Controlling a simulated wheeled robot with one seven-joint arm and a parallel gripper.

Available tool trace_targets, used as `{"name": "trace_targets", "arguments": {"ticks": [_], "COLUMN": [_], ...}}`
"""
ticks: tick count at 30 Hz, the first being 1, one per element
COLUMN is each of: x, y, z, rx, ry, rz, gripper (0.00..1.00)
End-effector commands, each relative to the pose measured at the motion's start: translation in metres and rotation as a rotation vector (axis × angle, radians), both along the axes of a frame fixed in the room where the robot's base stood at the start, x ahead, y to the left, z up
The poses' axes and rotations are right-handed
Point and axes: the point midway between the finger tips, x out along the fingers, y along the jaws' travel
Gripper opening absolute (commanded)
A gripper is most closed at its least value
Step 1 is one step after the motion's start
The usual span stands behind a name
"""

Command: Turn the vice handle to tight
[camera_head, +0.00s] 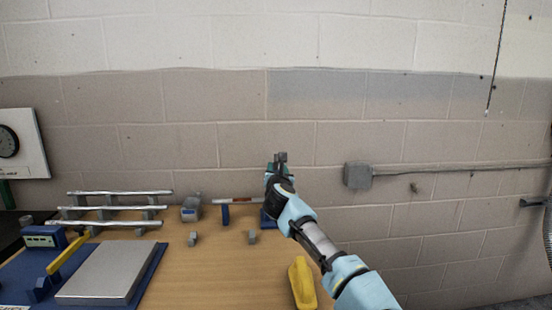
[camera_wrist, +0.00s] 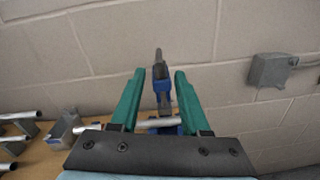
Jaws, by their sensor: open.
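The vice shows in the wrist view as a blue body (camera_wrist: 161,87) with a grey upright part, which looks like the handle (camera_wrist: 158,56), at its top. It stands between the two green fingers of my gripper (camera_wrist: 159,76). The fingers are apart and I see no contact with the handle. In the head view my gripper (camera_head: 279,172) is at the back right of the bench and hides most of the vice. Only a grey part above the gripper and some blue base (camera_head: 267,221) below it show there.
The wooden bench (camera_head: 222,270) has clear room in front. Small grey blocks (camera_head: 193,239), a rod on a blue stand (camera_head: 226,214), metal rails (camera_head: 118,223) and a blue-framed plate (camera_head: 108,272) lie left. A yellow object (camera_head: 302,283) is near my arm. The wall (camera_head: 330,135) is close behind.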

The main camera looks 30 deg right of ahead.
Motion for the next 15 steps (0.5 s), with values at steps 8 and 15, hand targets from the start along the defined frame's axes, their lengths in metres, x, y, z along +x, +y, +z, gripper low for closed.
{"name": "trace_targets", "arguments": {"ticks": [8, 15], "x": [0.048, 0.072], "y": [-0.023, -0.035], "z": [0.004, 0.002], "rx": [0.000, -0.002], "ry": [0.002, 0.001], "rz": [0.001, 0.003], "gripper": [0.46, 0.46]}}
